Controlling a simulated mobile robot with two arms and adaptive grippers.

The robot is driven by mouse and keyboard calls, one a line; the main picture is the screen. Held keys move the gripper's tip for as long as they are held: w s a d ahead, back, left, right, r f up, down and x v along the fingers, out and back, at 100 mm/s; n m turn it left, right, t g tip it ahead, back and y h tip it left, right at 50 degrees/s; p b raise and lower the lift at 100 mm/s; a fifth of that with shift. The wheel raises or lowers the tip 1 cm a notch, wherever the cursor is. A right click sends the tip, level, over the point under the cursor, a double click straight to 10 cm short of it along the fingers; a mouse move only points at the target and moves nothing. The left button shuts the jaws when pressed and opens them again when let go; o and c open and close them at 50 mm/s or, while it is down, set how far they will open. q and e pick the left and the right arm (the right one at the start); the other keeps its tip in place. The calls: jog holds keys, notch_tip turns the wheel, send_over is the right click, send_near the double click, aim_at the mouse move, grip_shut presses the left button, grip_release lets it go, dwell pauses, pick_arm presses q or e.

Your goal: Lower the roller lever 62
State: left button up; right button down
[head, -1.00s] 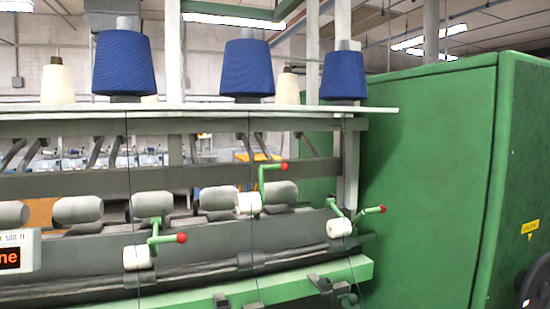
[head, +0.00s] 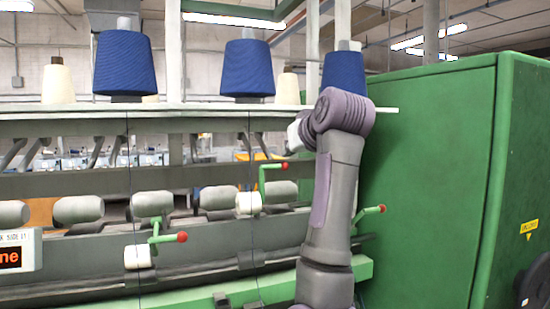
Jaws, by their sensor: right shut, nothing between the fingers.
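Three green levers with red knobs stand on the spinning frame; I see no number 62 on any of them. The middle lever (head: 262,183) stands highest, with a white roller (head: 248,203) at its foot. The left lever (head: 155,240) sits lower, beside another white roller (head: 137,256). My right gripper (head: 299,132) is shut and empty, right of and above the middle lever's knob, mostly hidden by my arm. My left gripper is out of view.
Blue yarn cones (head: 122,62) stand on the shelf (head: 60,117) above the levers. Thin yarns run down past the levers. A row of grey rollers (head: 78,209) lies behind. A large green cabinet (head: 430,150) closes off the right side.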

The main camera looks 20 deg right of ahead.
aim_at(275, 166)
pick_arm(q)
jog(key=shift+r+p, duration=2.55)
pick_arm(e)
jog(key=shift+x, duration=5)
jog(key=shift+r, duration=0.15)
